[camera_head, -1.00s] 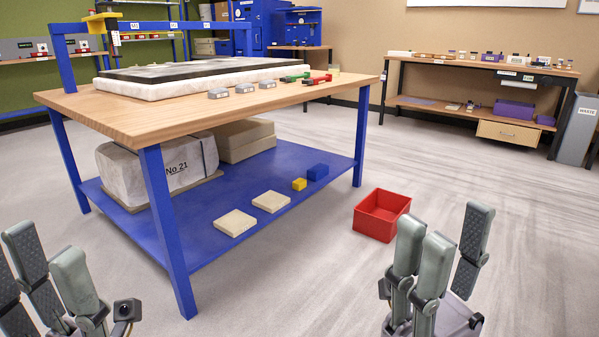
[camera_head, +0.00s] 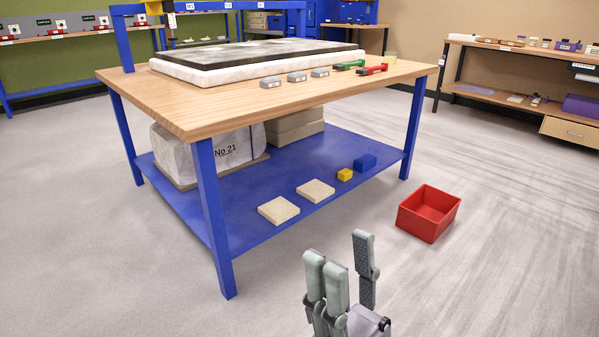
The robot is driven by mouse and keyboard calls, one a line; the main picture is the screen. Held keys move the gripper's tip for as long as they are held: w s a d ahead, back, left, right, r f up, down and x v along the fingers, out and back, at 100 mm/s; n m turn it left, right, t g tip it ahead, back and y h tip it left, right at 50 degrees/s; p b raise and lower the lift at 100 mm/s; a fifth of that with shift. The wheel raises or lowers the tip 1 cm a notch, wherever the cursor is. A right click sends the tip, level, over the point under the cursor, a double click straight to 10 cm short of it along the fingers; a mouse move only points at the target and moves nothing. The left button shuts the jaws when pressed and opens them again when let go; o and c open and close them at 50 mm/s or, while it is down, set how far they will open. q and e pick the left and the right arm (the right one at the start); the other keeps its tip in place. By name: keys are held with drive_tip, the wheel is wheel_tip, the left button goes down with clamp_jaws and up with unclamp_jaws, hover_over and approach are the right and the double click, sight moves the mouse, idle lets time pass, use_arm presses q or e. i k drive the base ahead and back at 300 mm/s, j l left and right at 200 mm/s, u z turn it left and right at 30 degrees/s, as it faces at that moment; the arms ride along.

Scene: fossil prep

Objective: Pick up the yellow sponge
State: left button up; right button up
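A small yellow block (camera_head: 345,175), which looks like the yellow sponge, lies on the blue lower shelf (camera_head: 250,208) of the workbench. My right gripper (camera_head: 343,260) is at the bottom of the head view, nearer to me than the shelf. Its fingers stand apart with nothing between them. It is well apart from the yellow block. My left gripper is out of the picture.
Two beige slabs (camera_head: 278,210) lie left of the yellow block. A blue table leg (camera_head: 212,220) stands at the front corner, and the wooden top (camera_head: 200,105) overhangs the shelf. A red bin (camera_head: 429,213) stands on the floor at right. Open floor lies in front.

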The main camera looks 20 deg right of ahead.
sight(346, 174)
drive_tip(key=i+l+u, duration=0.2)
drive_tip(key=l, duration=0.2)
drive_tip(key=i+l+u, duration=0.2)
drive_tip(key=l, duration=0.2)
drive_tip(key=l+u, duration=0.2)
drive_tip(key=l, duration=0.2)
drive_tip(key=i+l+u, duration=0.2)
drive_tip(key=l, duration=0.25)
drive_tip(key=l+u, duration=0.2)
drive_tip(key=l, duration=0.25)
drive_tip(key=i+l, duration=0.1)
drive_tip(key=l, duration=0.9)
drive_tip(key=i+l, duration=0.1)
drive_tip(key=l, duration=0.9)
drive_tip(key=i+l+u, duration=0.1)
drive_tip(key=l, duration=0.9)
